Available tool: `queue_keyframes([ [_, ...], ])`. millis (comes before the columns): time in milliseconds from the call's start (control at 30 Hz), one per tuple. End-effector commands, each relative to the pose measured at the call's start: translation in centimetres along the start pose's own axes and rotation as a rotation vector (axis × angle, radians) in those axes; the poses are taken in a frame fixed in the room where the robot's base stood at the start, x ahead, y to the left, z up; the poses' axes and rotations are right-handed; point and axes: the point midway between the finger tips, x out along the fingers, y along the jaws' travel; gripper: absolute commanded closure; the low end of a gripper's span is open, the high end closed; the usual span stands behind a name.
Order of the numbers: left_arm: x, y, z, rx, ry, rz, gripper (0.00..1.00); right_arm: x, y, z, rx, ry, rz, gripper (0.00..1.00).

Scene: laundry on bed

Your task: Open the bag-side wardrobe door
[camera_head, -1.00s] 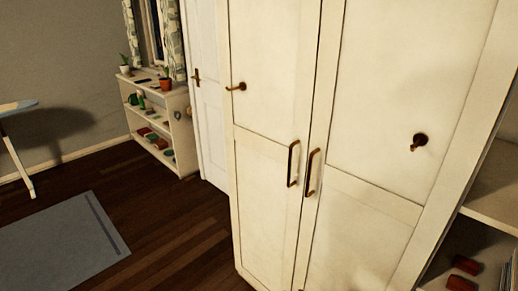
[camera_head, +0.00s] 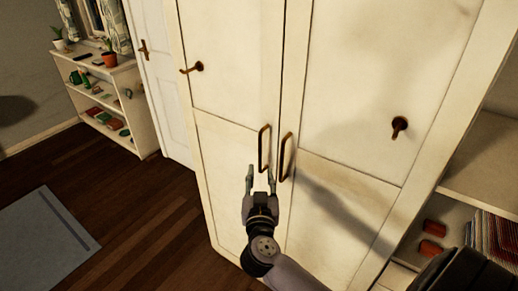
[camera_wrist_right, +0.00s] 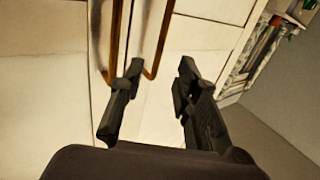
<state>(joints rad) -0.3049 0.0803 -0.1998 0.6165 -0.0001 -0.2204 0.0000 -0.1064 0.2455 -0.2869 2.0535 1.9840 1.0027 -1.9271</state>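The white wardrobe has two closed doors side by side, a left door (camera_head: 228,85) and a right door (camera_head: 385,70). Each has a bronze bar handle near the middle seam: the left handle (camera_head: 264,148) and the right handle (camera_head: 286,157). No bag shows, so I cannot tell which door is bag-side. My right gripper (camera_head: 261,174) is open and empty, just below the handles. Contact is unclear. My left gripper is not in view.
Bronze hooks (camera_head: 399,127) stick out from the doors' upper panels. Open shelves (camera_head: 488,165) with red items and books stand at the right. A low white shelf (camera_head: 146,110) and a white room door (camera_head: 162,75) are at the left. The wooden floor (camera_head: 140,215) is clear.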

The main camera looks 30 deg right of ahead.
Motion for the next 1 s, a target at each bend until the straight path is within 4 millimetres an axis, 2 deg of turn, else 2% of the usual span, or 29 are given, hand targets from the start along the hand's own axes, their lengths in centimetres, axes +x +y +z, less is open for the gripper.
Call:
queue_keyframes([
  [33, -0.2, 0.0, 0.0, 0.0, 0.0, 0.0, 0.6, 1.2, 0.0, -0.2, -0.002, 0.003, 0.001, 0.7],
  [300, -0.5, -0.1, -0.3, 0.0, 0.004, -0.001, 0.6, 7.0, 0.0, -0.1, -0.001, 0.003, 0.002, 0.7],
  [500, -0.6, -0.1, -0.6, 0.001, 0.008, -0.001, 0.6, 10.0, 0.0, 0.0, -0.001, 0.002, 0.0, 0.7],
  [700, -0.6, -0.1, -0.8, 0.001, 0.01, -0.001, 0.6, 11.2, 0.0, 0.0, 0.001, 0.0, 0.0, 0.7],
  [967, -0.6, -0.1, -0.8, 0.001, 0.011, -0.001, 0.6, 11.2, 0.0, 0.0, 0.001, 0.0, -0.001, 0.7],
  [1000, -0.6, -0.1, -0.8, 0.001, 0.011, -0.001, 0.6, 11.2, 0.0, 0.0, 0.001, 0.0, -0.001, 0.73],
])
